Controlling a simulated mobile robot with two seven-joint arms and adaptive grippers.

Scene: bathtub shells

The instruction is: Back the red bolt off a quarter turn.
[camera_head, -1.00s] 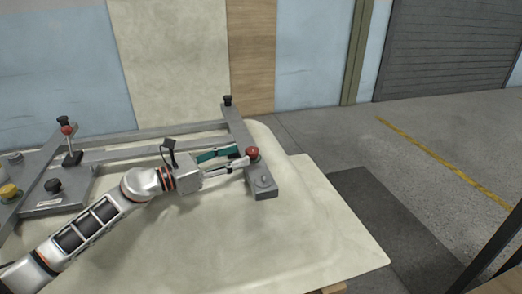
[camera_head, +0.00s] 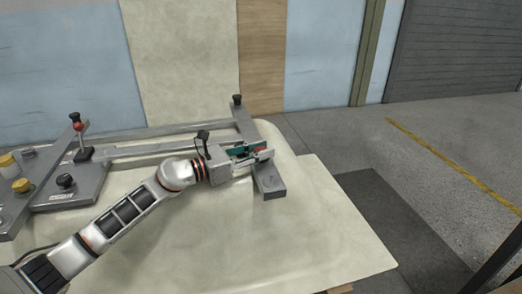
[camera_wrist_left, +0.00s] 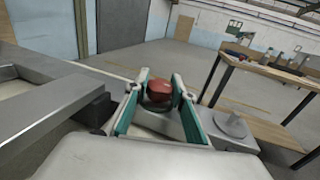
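The red bolt (camera_head: 262,152) has a round red head and stands at the near end of the grey frame's right-hand bar (camera_head: 270,187). In the head view my left gripper (camera_head: 256,153) reaches it from the left and partly covers it. In the left wrist view the red bolt (camera_wrist_left: 158,91) sits between the two teal-padded fingers of the left gripper (camera_wrist_left: 160,80). The fingers stand on either side of the head, seemingly with narrow gaps, so the gripper looks open around it. Contact is hard to judge. My right gripper is not in view.
The grey frame lies on a pale shell (camera_head: 200,245). A black knob (camera_head: 237,99) tops the bar's far end. A red-topped post (camera_head: 77,125), a black knob (camera_head: 65,181) and a yellow knob (camera_head: 22,185) stand at left. A workbench (camera_wrist_left: 262,72) stands at right in the wrist view.

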